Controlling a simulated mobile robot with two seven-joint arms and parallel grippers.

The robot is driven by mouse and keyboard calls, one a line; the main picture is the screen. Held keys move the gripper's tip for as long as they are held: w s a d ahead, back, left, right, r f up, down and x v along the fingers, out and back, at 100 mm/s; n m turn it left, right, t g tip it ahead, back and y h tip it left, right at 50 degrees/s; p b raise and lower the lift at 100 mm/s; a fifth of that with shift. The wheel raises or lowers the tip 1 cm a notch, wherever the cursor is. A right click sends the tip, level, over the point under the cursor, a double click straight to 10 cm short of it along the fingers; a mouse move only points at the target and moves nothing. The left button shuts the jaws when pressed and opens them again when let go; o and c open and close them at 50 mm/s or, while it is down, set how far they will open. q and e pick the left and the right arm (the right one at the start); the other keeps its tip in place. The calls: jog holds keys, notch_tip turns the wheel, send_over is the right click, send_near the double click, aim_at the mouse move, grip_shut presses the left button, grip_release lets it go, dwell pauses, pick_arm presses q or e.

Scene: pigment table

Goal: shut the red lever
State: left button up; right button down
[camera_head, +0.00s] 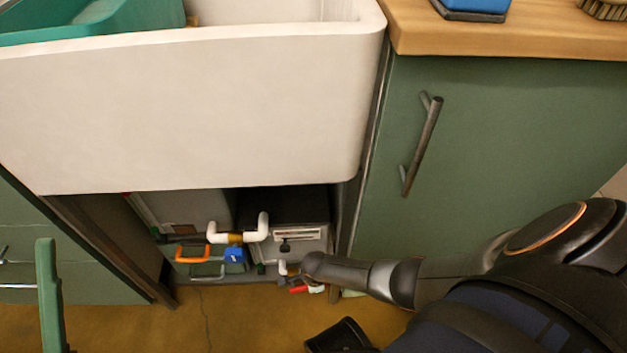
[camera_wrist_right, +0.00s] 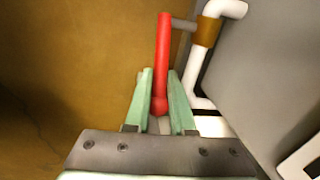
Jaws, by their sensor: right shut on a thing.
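The red lever (camera_wrist_right: 163,50) runs lengthwise between the two pale green fingers of my right gripper (camera_wrist_right: 160,75) in the right wrist view. The gripper is shut on it. The lever's far end joins a grey stem that leads to a brass valve body (camera_wrist_right: 205,32) on a white pipe (camera_wrist_right: 197,72). In the head view, a bit of the red lever (camera_head: 299,289) shows low under the sink, beside my right gripper (camera_head: 305,268), whose fingers are hard to make out there. My left gripper is not in view.
A white sink (camera_head: 190,110) overhangs the opening. Inside are another white pipe (camera_head: 250,236), an orange handle (camera_head: 192,254), a blue part (camera_head: 235,254) and a grey box (camera_head: 290,206). A green cupboard door (camera_head: 480,150) stands right. A green upright (camera_head: 48,290) stands at left.

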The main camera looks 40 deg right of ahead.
jog(key=shift+a, duration=0.1)
jog(key=shift+w+a+r+h, duration=0.1)
jog(key=shift+a+r+h, duration=0.1)
jog(key=shift+a+h, duration=0.1)
jog(key=shift+r+g+h, duration=0.15)
jog(key=shift+g+h, duration=0.15)
jog(key=shift+g, duration=0.1)
jog(key=c, duration=0.8)
grip_release()
jog(key=shift+w+d, duration=0.1)
jog(key=shift+o, duration=0.2)
